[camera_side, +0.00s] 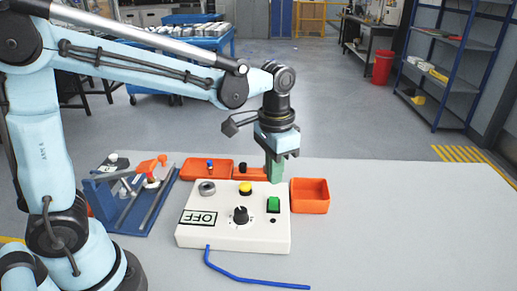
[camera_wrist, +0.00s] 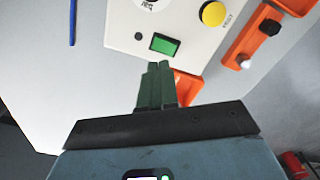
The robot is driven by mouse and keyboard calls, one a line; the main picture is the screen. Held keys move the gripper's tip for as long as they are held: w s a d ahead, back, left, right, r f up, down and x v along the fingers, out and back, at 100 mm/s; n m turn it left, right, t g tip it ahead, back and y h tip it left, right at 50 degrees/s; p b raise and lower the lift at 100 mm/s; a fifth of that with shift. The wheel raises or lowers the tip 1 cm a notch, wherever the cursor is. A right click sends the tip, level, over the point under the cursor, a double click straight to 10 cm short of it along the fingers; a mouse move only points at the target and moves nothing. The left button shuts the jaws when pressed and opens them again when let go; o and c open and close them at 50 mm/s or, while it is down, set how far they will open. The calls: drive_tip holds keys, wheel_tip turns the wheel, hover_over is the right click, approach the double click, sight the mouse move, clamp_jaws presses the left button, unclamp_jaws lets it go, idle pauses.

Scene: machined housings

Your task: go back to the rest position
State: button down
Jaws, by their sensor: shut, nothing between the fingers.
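My gripper (camera_side: 276,180) hangs down just behind the right rear part of a white control box (camera_side: 262,240). Its two green fingers are shut together with nothing between them. They also show in the wrist view (camera_wrist: 158,68), near the box's green rectangular button (camera_wrist: 164,44). In the side view the fingertips are above and behind that green button (camera_side: 273,204). They look apart from the box, though the exact gap is hard to tell. The box also carries a yellow button (camera_side: 245,188), a black knob (camera_side: 240,215), a grey ring (camera_side: 207,188) and an OFF label (camera_side: 198,218).
An orange bin (camera_side: 310,196) stands right of the box. Orange trays (camera_side: 190,170) lie behind it. A blue rack (camera_side: 128,212) with tools stands at left. A blue rod (camera_side: 255,282) lies in front. The right side of the grey table (camera_side: 420,225) is clear.

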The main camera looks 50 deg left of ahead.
drive_tip(key=s+a+r+n+t, duration=0.1)
drive_tip(key=s+a+n+t, duration=0.2)
drive_tip(key=s+a+t, duration=0.3)
drive_tip(key=shift+s+a+r+t, duration=0.25)
drive_tip(key=shift+s+t, duration=0.25)
drive_tip(key=shift+s, duration=0.6)
